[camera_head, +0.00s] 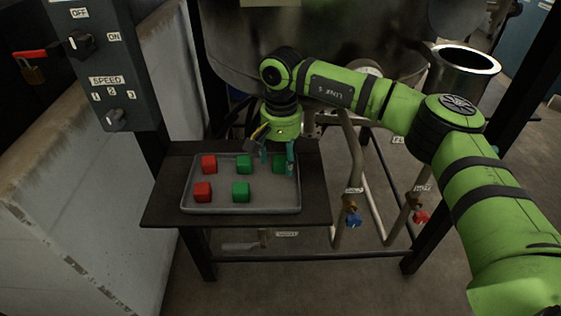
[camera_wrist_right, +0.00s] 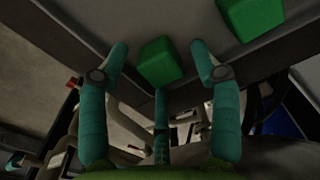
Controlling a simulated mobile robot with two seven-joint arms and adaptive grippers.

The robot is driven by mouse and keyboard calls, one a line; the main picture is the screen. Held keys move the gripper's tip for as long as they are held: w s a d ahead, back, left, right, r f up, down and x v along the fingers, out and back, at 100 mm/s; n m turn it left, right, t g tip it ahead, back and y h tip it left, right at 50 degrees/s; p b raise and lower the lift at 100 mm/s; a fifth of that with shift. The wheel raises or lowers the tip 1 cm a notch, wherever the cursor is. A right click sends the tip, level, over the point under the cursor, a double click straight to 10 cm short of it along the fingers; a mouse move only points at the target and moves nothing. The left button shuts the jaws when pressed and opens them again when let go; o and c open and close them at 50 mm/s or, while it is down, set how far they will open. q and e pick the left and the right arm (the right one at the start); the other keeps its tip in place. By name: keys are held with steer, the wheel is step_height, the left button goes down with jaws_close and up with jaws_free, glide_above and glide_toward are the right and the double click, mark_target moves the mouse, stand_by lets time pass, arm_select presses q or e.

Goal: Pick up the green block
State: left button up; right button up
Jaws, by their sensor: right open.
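Three green blocks lie in the grey tray (camera_head: 262,208): one at the back middle (camera_head: 244,164), one at the front (camera_head: 241,191) and one at the back right (camera_head: 279,163). My right gripper (camera_head: 277,158) is open over the back-right block, whose right side is partly hidden by a teal finger. In the right wrist view, a green block (camera_wrist_right: 160,62) lies between and a little ahead of the open fingertips (camera_wrist_right: 160,57), with gaps on both sides. Another green block (camera_wrist_right: 250,15) is at the top right there. My left gripper is not in view.
Two red blocks, one at the back (camera_head: 209,164) and one at the front (camera_head: 203,192), lie in the tray's left part. The tray stands on a dark table (camera_head: 165,207). A large metal vessel (camera_head: 235,45) rises behind it, and a switch box (camera_head: 97,65) stands at left.

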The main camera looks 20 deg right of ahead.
steer(key=shift+s+f, duration=0.2)
steer(key=shift+f, duration=0.3)
steer(key=shift+w+f, duration=0.15)
steer(key=shift+w, duration=0.1)
steer(key=shift+s, duration=0.1)
steer(key=c, duration=1.1)
steer(key=o, duration=1.1)
